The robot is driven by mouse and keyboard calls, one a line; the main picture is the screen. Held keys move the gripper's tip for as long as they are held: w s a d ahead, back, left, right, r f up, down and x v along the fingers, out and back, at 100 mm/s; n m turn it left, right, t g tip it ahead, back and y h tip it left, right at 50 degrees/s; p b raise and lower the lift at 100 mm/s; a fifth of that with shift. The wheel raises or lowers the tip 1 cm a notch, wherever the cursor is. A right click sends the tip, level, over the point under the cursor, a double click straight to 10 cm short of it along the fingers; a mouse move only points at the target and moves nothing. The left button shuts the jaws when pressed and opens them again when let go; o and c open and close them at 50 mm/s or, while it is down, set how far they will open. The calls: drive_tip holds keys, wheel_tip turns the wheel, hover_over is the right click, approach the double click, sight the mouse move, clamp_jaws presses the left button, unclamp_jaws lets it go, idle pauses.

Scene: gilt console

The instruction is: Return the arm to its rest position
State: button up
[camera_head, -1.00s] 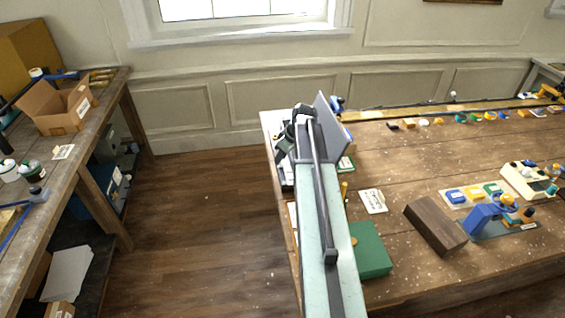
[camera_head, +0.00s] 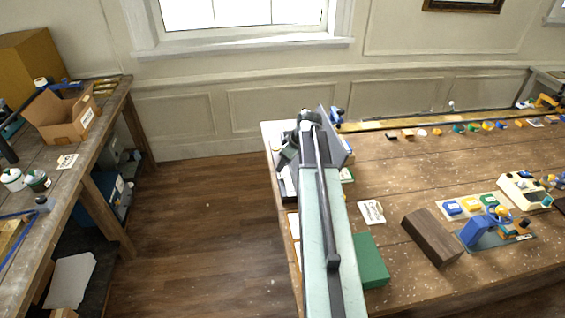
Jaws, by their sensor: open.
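My arm stretches from the bottom edge up along the left end of the wooden table. Its long pale green link ends in a dark joint near the table's far left corner. My gripper (camera_head: 287,157) is the dark part beside that joint, over the table's left edge. It is open, and I see nothing held in it. Its fingertips are small and partly hidden by the arm, so their distance from the tabletop is unclear.
The wooden table (camera_head: 400,180) carries a green box (camera_head: 371,262) beside my arm, a dark wooden block (camera_head: 432,237), a white card (camera_head: 371,212) and a blue device (camera_head: 484,228). A grey panel (camera_head: 335,135) stands behind my arm. Open floor (camera_head: 205,235) lies left, before another workbench (camera_head: 85,150).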

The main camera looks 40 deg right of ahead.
drive_tip(key=p+v, duration=0.2)
drive_tip(key=v, duration=0.1)
drive_tip(key=shift+s+r, duration=0.15)
drive_tip(key=shift+r, duration=0.2)
drive_tip(key=shift+f, duration=0.1)
